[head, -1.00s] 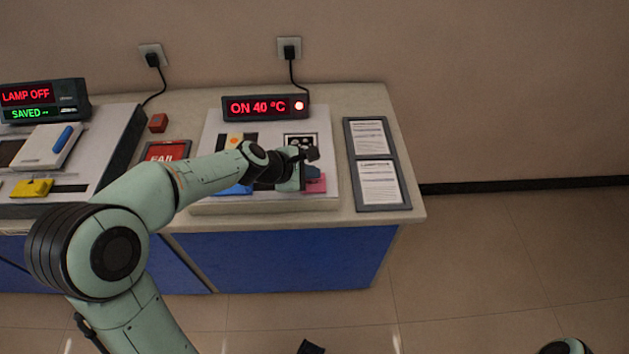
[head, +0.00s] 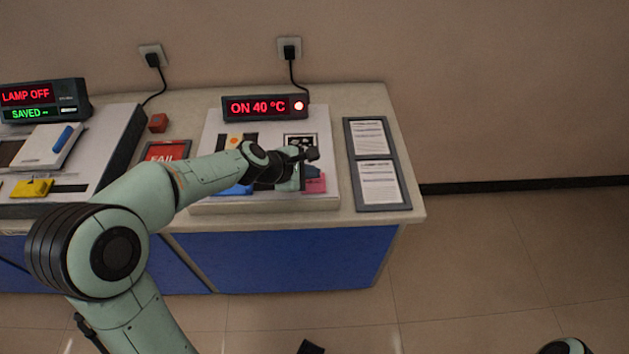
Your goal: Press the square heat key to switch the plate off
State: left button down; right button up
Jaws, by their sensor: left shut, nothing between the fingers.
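The hot plate unit (head: 330,160) is a pale slab on the counter. Its display (head: 265,107) reads "ON 40 °C" in red, with a lit round light at its right end. A pink key (head: 316,186) shows at the front right of the slab, partly hidden by my gripper. A blue patch (head: 238,189) shows left of it, under my arm. I cannot tell which is the square heat key. My left gripper (head: 308,154) is shut and empty, over the right part of the slab, close to the pink key. Whether it touches anything is hidden. My right gripper is not clearly seen.
A dark board with two printed sheets (head: 378,185) lies to the right. A red "FAIL" sign (head: 167,151) and a small red block (head: 158,122) lie left. Further left stands a device (head: 40,100) reading "LAMP OFF" and "SAVED". The counter's right edge is near the board.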

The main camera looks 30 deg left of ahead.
aim_at(311, 184)
pick_arm(q)
jog(key=shift+f+b, duration=0.4)
jog(key=shift+f, duration=0.05)
pick_arm(e)
jog(key=shift+s+f, duration=0.1)
jog(key=shift+f, duration=0.3)
pick_arm(q)
jog(key=shift+f+b, duration=0.4)
jog(key=shift+f, duration=0.1)
pick_arm(e)
jog(key=shift+f, duration=0.45)
pick_arm(q)
jog(key=shift+r, duration=0.1)
pick_arm(e)
jog(key=shift+r, duration=0.15)
pick_arm(q)
jog(key=shift+r+p, duration=0.85)
jog(key=shift+p, duration=0.1)
pick_arm(e)
jog(key=shift+r, duration=0.85)
pick_arm(q)
jog(key=shift+r+p, duration=0.5)
notch_tip(311, 184, up, 5)
jog(key=p, duration=0.4)
jog(key=shift+p, duration=0.4)
pick_arm(e)
notch_tip(311, 184, up, 6)
jog(key=w, duration=0.2)
jog(key=shift+w, duration=0.25)
